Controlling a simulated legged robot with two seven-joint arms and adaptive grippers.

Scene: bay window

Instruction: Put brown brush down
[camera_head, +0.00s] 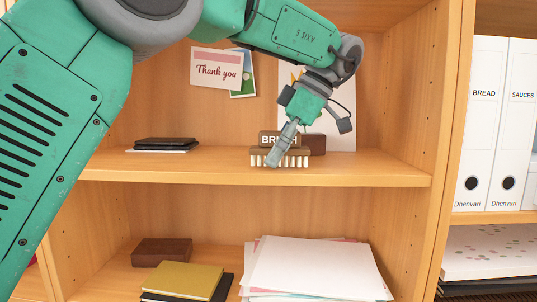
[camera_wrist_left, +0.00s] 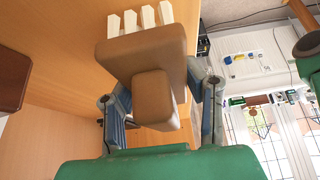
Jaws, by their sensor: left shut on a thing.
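The brown brush (camera_head: 257,152) has a brown back, pale bristles and a block marked with letters on its top. It is at the front part of the upper wooden shelf (camera_head: 350,174), bristles down; I cannot tell whether the bristles touch the board. My left gripper (camera_head: 278,153) reaches down and is shut on the brush, hiding part of the lettering. In the left wrist view the brush (camera_wrist_left: 146,58) sits between both fingers of the left gripper (camera_wrist_left: 160,103), its white bristles pointing to the top of the picture. My right gripper is not in view.
A dark brown box (camera_head: 318,144) stands just behind the brush. Dark flat items (camera_head: 165,143) lie on the shelf's left. A card (camera_head: 216,68) hangs on the back panel. Papers (camera_head: 310,268) and a yellow book (camera_head: 184,281) lie below. White binders (camera_head: 484,125) stand right.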

